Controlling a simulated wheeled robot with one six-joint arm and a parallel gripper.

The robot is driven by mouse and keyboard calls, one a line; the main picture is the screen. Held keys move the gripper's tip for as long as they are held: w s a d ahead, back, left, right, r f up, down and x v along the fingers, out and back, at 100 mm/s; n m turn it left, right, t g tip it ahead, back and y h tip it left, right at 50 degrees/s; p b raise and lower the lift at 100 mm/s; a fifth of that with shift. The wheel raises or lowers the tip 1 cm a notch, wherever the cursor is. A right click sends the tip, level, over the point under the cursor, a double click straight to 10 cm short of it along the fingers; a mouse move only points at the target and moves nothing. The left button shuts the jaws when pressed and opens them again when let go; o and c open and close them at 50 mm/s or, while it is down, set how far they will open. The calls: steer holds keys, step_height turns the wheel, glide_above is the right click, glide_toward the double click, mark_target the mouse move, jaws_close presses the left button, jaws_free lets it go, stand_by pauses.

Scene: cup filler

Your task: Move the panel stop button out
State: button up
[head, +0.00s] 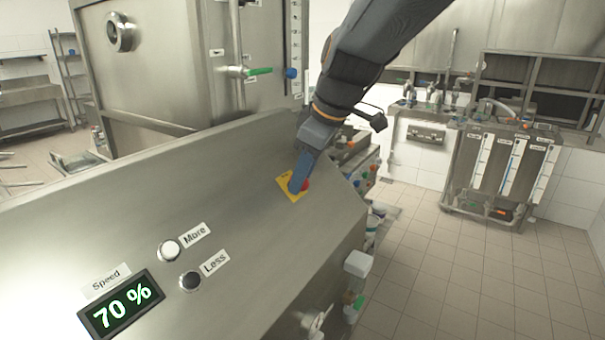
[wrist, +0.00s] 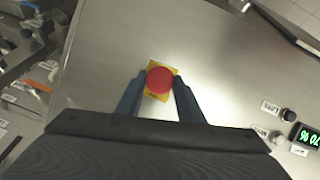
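The panel stop button is a red round knob (wrist: 160,80) on a yellow square plate (head: 285,187), set in the sloping steel panel. In the head view its red edge (head: 305,185) shows beside my blue fingers, which hide much of it. My gripper (wrist: 160,82) is over the button, with one finger on either side of the knob in the wrist view. The fingers are apart, with narrow strips of yellow plate showing between them and the knob. I cannot tell how far the button stands out, or whether a finger touches it.
On the panel (head: 120,190) are a white More button (head: 169,249), a black Less button (head: 190,281) and a Speed display (head: 121,305) reading 70 %. Bottles and fittings crowd beyond the panel's right edge. Tiled floor (head: 440,260) lies open to the right.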

jaws_close()
steer(key=shift+s+d+r, duration=0.15)
steer(key=shift+d+r, duration=0.1)
steer(key=shift+r, duration=0.2)
steer(key=o, duration=0.6)
jaws_free()
steer(key=shift+o, duration=0.2)
steer(key=shift+s, duration=0.1)
steer(key=b+v, duration=0.2)
steer(key=v, duration=0.5)
steer(key=shift+d+r, duration=0.15)
steer(key=shift+r, duration=0.2)
steer(key=shift+s, duration=0.1)
